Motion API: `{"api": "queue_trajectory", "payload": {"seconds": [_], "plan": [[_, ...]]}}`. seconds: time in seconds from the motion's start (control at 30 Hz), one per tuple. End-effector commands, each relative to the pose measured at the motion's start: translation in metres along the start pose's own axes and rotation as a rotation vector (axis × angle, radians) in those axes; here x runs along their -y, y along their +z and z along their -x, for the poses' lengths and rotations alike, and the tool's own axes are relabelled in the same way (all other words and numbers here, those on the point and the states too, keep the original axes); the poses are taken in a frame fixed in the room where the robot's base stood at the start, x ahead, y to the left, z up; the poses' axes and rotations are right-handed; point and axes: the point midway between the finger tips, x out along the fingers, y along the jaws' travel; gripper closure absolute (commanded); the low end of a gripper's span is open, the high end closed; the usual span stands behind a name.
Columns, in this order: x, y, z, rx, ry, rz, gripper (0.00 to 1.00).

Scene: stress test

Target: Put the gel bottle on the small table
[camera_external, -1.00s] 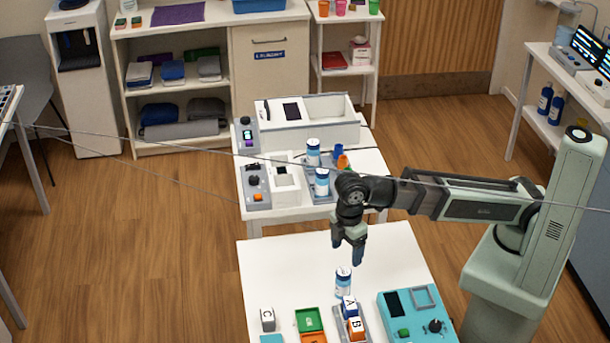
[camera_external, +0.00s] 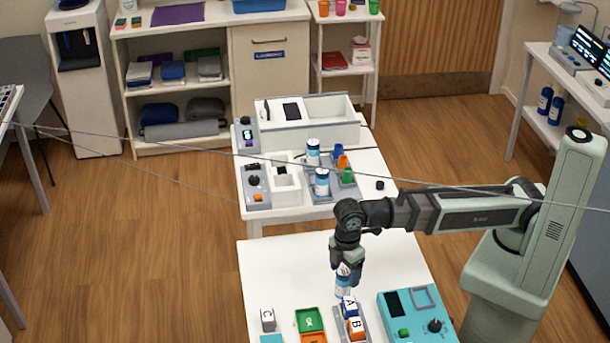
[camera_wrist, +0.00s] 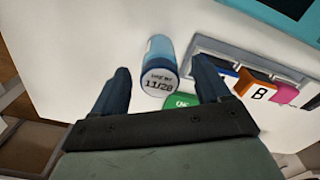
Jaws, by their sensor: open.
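A white and blue bottle with a printed label (camera_external: 343,287) stands on the white front table (camera_external: 280,262). Two similar bottles, one (camera_external: 313,152) behind the other (camera_external: 321,183), stand on a tray on the white table behind (camera_external: 355,205). I cannot tell which table is the small one.
A rack of lettered blocks (camera_external: 352,322) is close to the bottle's right. The front table's back left is clear. A white box (camera_external: 310,125) occupies the rear table.

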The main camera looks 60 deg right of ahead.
Motion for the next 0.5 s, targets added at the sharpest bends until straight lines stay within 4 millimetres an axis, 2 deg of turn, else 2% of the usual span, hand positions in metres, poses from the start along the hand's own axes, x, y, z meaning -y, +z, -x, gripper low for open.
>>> {"api": "queue_trajectory", "payload": {"seconds": [0.3, 0.5], "plan": [[-0.001, -0.001, -0.034, 0.002, -0.001, 0.0, 0.24], [-0.001, -0.001, -0.045, 0.001, -0.001, 0.0, 0.24]]}}
